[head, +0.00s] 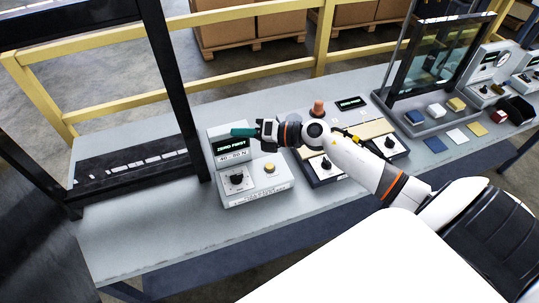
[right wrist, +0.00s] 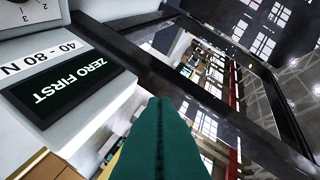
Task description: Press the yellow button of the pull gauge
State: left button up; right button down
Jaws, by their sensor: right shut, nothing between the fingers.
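The pull gauge (head: 283,187) is a pale grey box on the bench, left of centre in the head view. Its dark display (head: 229,145) reads "ZERO FIRST", with a "40-80 N" label below. On its sloped front are a black knob (head: 236,179) and, to the right, the yellow button (head: 269,168). My right gripper (head: 235,132) has teal fingers, shut and empty, pointing left at the display's upper edge, above and apart from the button. The right wrist view shows the shut fingers (right wrist: 158,140) beside the display (right wrist: 68,90); the button is out of that view. My left gripper is not in view.
A black frame post (head: 178,100) stands just left of the gauge. Right of the gauge are dark panels with knobs (head: 388,144) and a reddish-brown knob (head: 318,108). A tray with small blocks (head: 415,117) lies further right. The bench front is clear.

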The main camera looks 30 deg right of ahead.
jog(key=s+d+f+n+g+h, duration=0.1)
jog(key=d+f+n+g+h, duration=0.2)
jog(key=d+f+g, duration=0.3)
jog(key=d+n, duration=0.1)
jog(key=d, duration=0.2)
jog(key=shift+s+n, duration=0.3)
jog(key=shift+s, duration=0.1)
jog(key=shift+f, duration=0.25)
jog(key=b, duration=0.7)
send_near(267, 165)
jog(key=w+a+f, duration=0.1)
jog(key=w+a, duration=0.1)
jog(key=w+a+f, duration=0.1)
jog(key=a, duration=0.1)
jog(key=shift+a+f, duration=0.1)
jog(key=shift+f, duration=0.25)
dwell(0.4)
jog(key=shift+f, duration=0.4)
jog(key=shift+f+b, duration=0.55)
jog(key=shift+b, duration=0.1)
dwell(0.4)
dwell(0.4)
jog(key=shift+r+p, duration=0.75)
jog(key=shift+r, duration=0.25)
